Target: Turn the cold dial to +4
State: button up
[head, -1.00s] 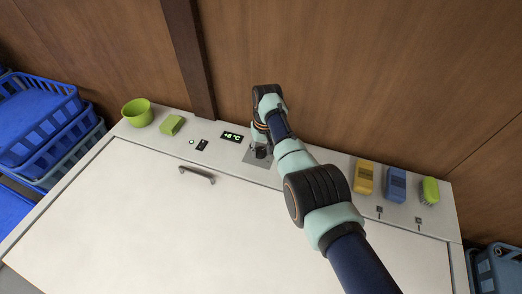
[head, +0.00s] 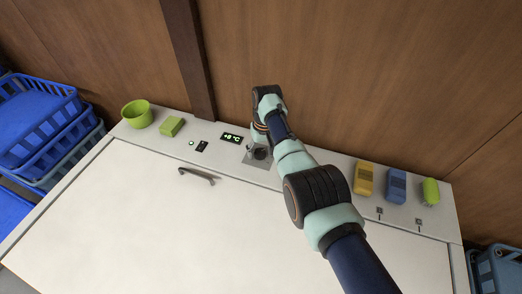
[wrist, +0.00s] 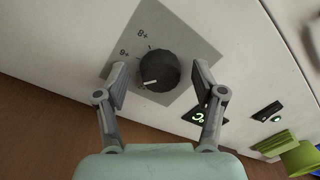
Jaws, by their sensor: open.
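The cold dial (wrist: 158,70) is a round black knob with a white pointer mark on a grey plate (wrist: 186,37). In the wrist view the mark points left and slightly down, and printed numbers show on the plate, upside down. My gripper (wrist: 160,75) is open, with one finger on each side of the dial and a gap to it on both sides. I cannot tell how far above the plate the fingertips are. In the head view the dial (head: 260,153) shows beside my gripper (head: 252,147). The green display (head: 232,138) appears to read +8 °C.
A black switch (head: 202,146) and a small green light (head: 191,143) sit left of the display. A green sponge (head: 172,126) and bowl (head: 137,114) stand further left. Yellow (head: 364,178) and blue (head: 396,185) objects and a green brush (head: 430,191) lie right.

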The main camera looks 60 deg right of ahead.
aim_at(264, 151)
notch_tip(264, 151, up, 12)
jog(key=shift+s+d, duration=0.35)
dwell(0.5)
